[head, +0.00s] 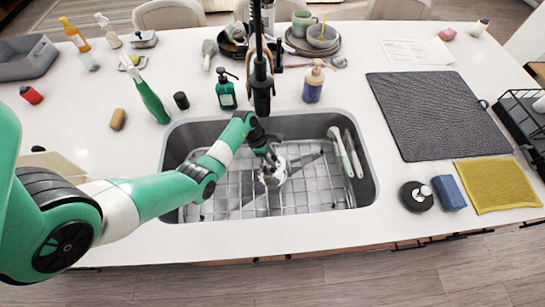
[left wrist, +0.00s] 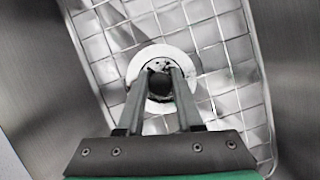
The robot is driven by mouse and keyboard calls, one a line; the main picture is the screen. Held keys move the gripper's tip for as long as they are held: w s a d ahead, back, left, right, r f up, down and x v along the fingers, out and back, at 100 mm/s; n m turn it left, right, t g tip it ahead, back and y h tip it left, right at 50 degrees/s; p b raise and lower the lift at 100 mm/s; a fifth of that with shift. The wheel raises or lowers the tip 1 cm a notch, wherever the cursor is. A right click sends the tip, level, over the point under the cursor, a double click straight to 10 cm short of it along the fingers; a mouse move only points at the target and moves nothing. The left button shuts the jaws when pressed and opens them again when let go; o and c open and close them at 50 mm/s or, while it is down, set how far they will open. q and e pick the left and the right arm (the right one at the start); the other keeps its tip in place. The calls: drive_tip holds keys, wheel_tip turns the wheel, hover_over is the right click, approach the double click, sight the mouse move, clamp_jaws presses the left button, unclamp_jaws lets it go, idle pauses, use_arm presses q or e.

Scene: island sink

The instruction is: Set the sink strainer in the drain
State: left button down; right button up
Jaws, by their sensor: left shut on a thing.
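My left gripper (head: 270,160) reaches down into the grey sink (head: 170,152), over the wire rack (head: 225,195) on its floor. It is shut on the sink strainer (head: 272,180), a small round light-metal piece. In the left wrist view the gripper's fingers (left wrist: 158,84) close on its dark middle, and a pale round rim (left wrist: 134,68) shows around them. The drain opening cannot be told apart from the strainer, and I cannot tell whether the strainer is seated or held above it. My right gripper is not in view.
A black faucet (head: 262,80) hangs over the sink's back edge. Two long-handled utensils (head: 345,152) lie at the sink's right side. A green soap bottle (head: 226,92) and a purple pump bottle (head: 313,84) stand behind the sink. A dark drying mat (head: 440,112) lies right.

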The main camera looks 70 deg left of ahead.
sight(266, 163)
use_arm(q)
drive_tip(key=shift+f+b, duration=1.05)
drive_tip(key=shift+f, duration=0.7)
drive_tip(key=shift+r+p, duration=0.1)
drive_tip(key=shift+p, duration=0.45)
drive_tip(key=shift+f+b, duration=3.5)
drive_tip(key=shift+f, duration=0.6)
drive_tip(key=shift+c, duration=2.4)
unclamp_jaws()
drive_tip(key=shift+r, duration=0.1)
drive_tip(key=p+v, duration=0.6)
drive_tip(key=v, duration=0.4)
drive_tip(key=shift+r, duration=0.4)
drive_tip(key=shift+s+a+r+p, duration=0.15)
drive_tip(key=shift+s+r+p, duration=0.1)
drive_tip(key=shift+r+p, duration=0.1)
